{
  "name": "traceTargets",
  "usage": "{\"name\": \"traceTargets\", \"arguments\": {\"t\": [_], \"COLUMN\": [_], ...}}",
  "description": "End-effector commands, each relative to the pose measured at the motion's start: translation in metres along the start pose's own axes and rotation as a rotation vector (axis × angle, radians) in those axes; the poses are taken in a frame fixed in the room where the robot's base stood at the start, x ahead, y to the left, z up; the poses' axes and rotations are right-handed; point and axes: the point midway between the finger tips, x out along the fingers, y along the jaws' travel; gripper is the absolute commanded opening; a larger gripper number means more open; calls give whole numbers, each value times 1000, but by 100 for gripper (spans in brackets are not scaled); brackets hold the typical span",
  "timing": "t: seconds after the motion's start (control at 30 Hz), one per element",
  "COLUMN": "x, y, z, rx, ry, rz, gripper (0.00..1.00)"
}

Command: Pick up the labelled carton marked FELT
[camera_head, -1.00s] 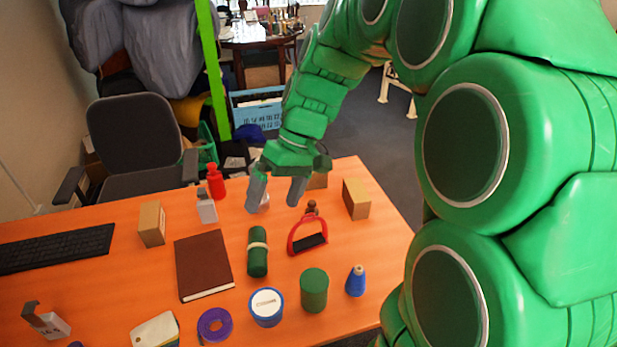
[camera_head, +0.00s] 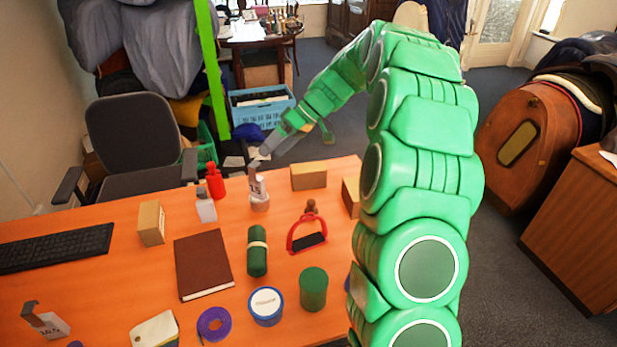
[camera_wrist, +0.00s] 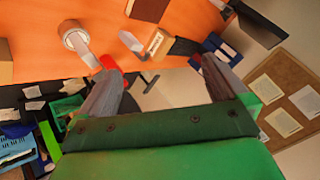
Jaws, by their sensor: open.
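A tan carton (camera_head: 151,223) stands upright on the left of the orange desk, beside a brown book. In the wrist view the carton (camera_wrist: 182,47) carries a white label on one face; its lettering is too small to read surely. That face is not seen in the head view. Two more plain-looking tan cartons stand at the far right, one lying long (camera_head: 309,176) and one (camera_head: 350,195) partly hidden by my arm. My gripper (camera_head: 262,160) is open and empty above the far edge of the desk, right of the labelled carton and apart from it.
A small labelled cylinder (camera_head: 259,196) stands below my gripper. The book (camera_head: 204,264) and keyboard (camera_head: 55,248) flank the carton. A chair (camera_head: 135,140) stands behind the desk.

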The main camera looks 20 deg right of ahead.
Motion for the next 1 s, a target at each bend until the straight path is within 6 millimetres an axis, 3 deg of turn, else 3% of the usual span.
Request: {"name": "traceTargets", "arguments": {"t": [0.03,0.47,1.0], "x": [1,-11,-25], "y": [15,120,251], "z": [0,-6,29], "rx": [-11,-178,-400], "ry": [15,168,316], "rz": [-5,7,98], "gripper": [100,100,100]}}
